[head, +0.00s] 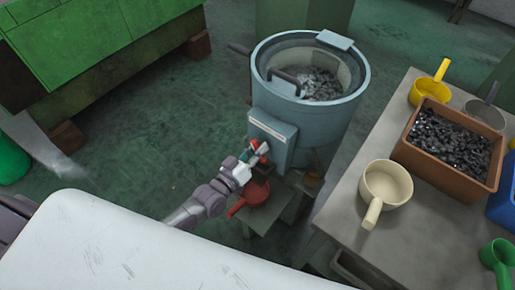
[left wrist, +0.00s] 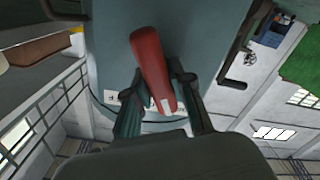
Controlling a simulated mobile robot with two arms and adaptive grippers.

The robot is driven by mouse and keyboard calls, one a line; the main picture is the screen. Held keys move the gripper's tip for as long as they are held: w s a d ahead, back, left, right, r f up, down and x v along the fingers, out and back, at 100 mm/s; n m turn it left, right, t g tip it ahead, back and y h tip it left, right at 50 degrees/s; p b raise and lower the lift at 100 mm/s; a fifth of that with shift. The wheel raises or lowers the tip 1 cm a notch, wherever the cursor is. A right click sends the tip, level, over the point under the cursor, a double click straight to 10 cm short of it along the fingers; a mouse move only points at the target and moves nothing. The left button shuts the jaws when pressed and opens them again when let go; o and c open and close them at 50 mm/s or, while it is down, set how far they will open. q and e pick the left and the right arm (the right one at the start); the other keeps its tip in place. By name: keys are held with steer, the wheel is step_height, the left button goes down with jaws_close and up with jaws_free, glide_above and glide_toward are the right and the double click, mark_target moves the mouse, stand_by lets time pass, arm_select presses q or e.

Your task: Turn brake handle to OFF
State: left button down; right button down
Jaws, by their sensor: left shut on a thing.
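The brake handle is a red bar (left wrist: 152,62) standing out in front of the blue-grey machine body in the left wrist view. In the head view, small red parts (head: 264,147) show at the gripper, below the control box (head: 272,135) on the machine (head: 315,125). My left gripper (head: 253,158) reaches in to them. In the left wrist view its fingers (left wrist: 158,100) lie on both sides of the handle's near end, shut on it. The fingers and arm partly cover the handle in the head view. OFF markings cannot be read. My right gripper is not in view.
A grey table (head: 425,235) at the right holds a brown bin (head: 400,155) of metal parts, a cream pot (head: 388,188) and scoops. A red spouted piece (head: 252,195) sits below the gripper. A green cabinet (head: 75,45) is at upper left. Open floor lies between.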

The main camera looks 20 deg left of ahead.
arm_select(q)
steer(key=m+p, duration=0.1)
steer(key=m, duration=0.1)
steer(key=shift+r+m, duration=0.1)
steer(key=shift+m, duration=0.3)
steer(key=m+p, duration=0.1)
steer(key=m, duration=0.2)
steer(key=shift+s+d+m, duration=0.1)
steer(key=shift+d+m, duration=0.05)
steer(key=shift+m, duration=0.25)
steer(key=m, duration=0.3)
steer(key=shift+d, duration=0.15)
steer(key=shift+s+m+p, duration=0.1)
steer(key=shift+m+p, duration=0.2)
steer(key=shift+m, duration=1.3)
steer(key=c, duration=1)
jaws_free()
